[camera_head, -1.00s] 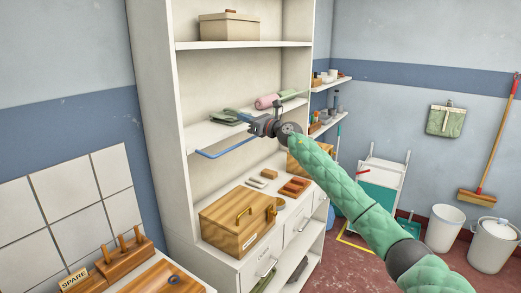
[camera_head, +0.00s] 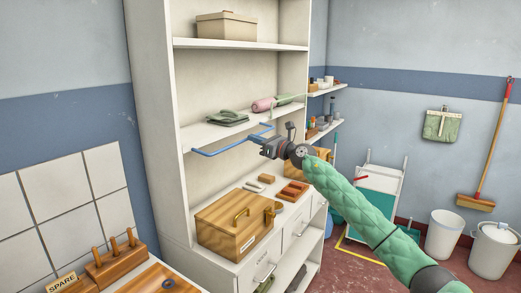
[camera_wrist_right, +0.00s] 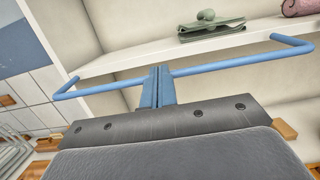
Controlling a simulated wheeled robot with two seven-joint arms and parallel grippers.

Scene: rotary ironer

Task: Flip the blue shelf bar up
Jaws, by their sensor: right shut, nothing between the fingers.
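The blue shelf bar (camera_head: 232,146) is a thin U-shaped rod at the front edge of the middle shelf (camera_head: 200,135). It sticks out in front of the shelf. In the right wrist view the bar (camera_wrist_right: 215,67) runs across the picture, its ends bent back toward the shelf. My right gripper (camera_head: 264,147) is shut and empty near the right part of the bar. Its blue-grey fingers (camera_wrist_right: 157,80) overlap the middle of the bar in the wrist view and hide a short piece. I cannot tell whether they touch it. My left gripper is out of view.
Folded green cloth (camera_head: 227,118) and a pink roll (camera_head: 262,105) lie on the middle shelf. A wooden box (camera_head: 230,225) stands on the counter below, with small blocks beside it. A beige box (camera_head: 226,26) sits on the top shelf. Space in front of the shelves is open.

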